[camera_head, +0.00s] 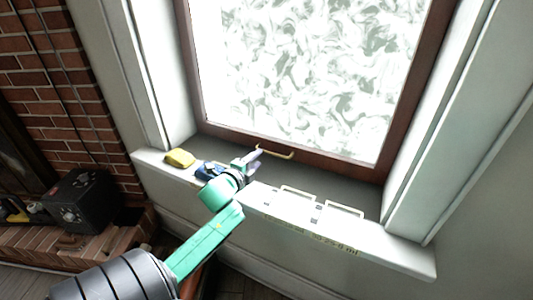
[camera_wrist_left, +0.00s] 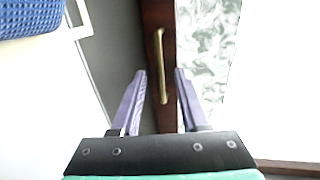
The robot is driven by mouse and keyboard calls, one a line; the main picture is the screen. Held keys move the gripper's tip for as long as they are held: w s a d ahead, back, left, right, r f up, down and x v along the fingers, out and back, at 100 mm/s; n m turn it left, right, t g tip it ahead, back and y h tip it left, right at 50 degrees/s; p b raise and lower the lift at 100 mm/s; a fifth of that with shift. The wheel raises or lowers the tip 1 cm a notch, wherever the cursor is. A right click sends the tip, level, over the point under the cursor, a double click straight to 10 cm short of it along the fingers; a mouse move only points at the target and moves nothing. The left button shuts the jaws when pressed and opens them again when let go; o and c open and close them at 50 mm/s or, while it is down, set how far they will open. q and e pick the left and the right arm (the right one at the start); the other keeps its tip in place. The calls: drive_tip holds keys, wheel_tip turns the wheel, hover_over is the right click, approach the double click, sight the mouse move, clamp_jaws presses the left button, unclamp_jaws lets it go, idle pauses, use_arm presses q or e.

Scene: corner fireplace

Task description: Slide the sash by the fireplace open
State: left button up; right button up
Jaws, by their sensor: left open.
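The sash (camera_head: 290,155) is a brown wooden frame around patterned, bright glass, low over the sill. A brass bar handle (camera_head: 276,154) is on its bottom rail. My left gripper (camera_head: 252,160) is open beside the left end of the handle. In the left wrist view the handle (camera_wrist_left: 160,62) lies between the open fingers (camera_wrist_left: 160,72), ahead of them along the brown rail (camera_wrist_left: 152,20). I see no finger touching the handle. The sash looks down against the sill. My right gripper is not in view.
On the sill (camera_head: 405,250) are a yellow block (camera_head: 180,158), a blue item (camera_head: 206,171) partly behind my gripper, and white wire handles (camera_head: 345,210). A blue textured item (camera_wrist_left: 28,18) shows at the wrist view's corner. A black box (camera_head: 82,200) stands by the brick fireplace (camera_head: 45,90).

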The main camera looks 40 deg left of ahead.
sight(266, 152)
use_arm(q)
drive_tip(key=b+x, duration=0.1)
drive_tip(key=x, duration=0.6)
drive_tip(key=shift+w+a+f, duration=0.1)
drive_tip(key=shift+w+f, duration=0.05)
drive_tip(key=shift+w, duration=0.2)
clamp_jaws()
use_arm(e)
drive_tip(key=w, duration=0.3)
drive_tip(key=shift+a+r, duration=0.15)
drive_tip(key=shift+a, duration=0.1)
